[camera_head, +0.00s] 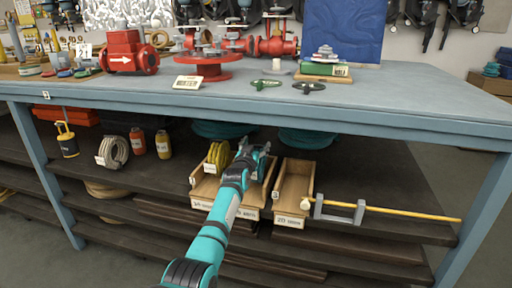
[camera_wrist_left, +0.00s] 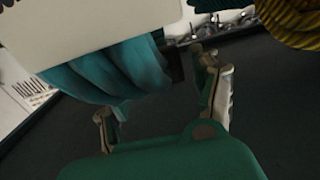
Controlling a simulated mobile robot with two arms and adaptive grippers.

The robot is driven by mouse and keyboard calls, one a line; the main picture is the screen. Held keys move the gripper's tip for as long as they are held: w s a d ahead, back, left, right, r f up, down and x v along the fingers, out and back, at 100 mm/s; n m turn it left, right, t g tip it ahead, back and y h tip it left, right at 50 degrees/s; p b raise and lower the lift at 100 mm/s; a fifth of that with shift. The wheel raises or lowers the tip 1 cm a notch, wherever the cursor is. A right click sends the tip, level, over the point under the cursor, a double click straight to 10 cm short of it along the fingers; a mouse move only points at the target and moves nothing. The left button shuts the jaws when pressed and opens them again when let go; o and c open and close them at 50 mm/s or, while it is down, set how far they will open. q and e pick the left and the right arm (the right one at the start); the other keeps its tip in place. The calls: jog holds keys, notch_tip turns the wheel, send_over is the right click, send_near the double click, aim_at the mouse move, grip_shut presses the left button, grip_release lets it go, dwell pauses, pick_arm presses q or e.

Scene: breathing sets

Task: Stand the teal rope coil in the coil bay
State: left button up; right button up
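My left gripper (camera_head: 256,158) is above the wooden bays on the shelf under the bench; its fingers stand apart in the left wrist view (camera_wrist_left: 162,100). A teal rope coil (camera_wrist_left: 110,75) with a white tag is close to those fingers there; I cannot tell whether they touch it. In the head view, one teal coil (camera_head: 222,130) lies behind the yellow coil and another (camera_head: 305,138) behind the right bay, both partly hidden by the bench edge. The right wooden bay (camera_head: 293,183) looks empty. The bay under my gripper (camera_head: 262,190) is mostly hidden by my arm. My right gripper is not in view.
A yellow coil (camera_head: 218,155) stands in the left bay. The bench top (camera_head: 400,95) hangs over the shelf.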

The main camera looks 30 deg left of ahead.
pick_arm(q)
jog(key=shift+f, duration=0.25)
jog(key=shift+s+d, duration=0.1)
jog(key=shift+s, duration=0.15)
jog(key=v, duration=1.1)
jog(key=shift+s+r, duration=0.1)
jog(key=shift+s, duration=0.15)
